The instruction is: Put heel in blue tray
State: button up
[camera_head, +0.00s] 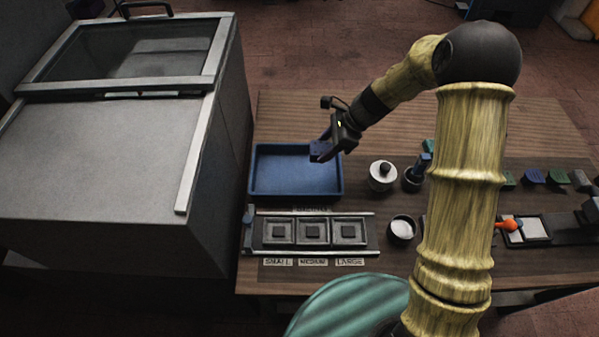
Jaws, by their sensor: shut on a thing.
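The blue tray (280,178) stands on the wooden table, beside the large grey machine, and its visible floor looks empty. My gripper (318,153) is over the right part of the tray, near its back right corner. It is shut on a small dark blue thing, likely the heel (321,148), which is largely hidden by the fingers. The held thing appears above the tray floor; whether it touches the rim I cannot tell.
The grey machine (120,150) rises left of the tray. In front is a fixture (312,232) with slots labelled small, medium and large. A white jar (383,175), dark cups and several coloured pieces stand to the right. My arm hides part of the table.

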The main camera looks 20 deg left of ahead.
notch_tip(320, 180, down, 6)
jog(key=shift+f, duration=0.1)
dwell(0.4)
jog(key=shift+f+p, duration=0.35)
jog(key=shift+f, duration=1.5)
jog(key=shift+f, duration=0.15)
jog(key=o, duration=1)
jog(key=v, duration=1.2)
jog(key=shift+b, duration=0.4)
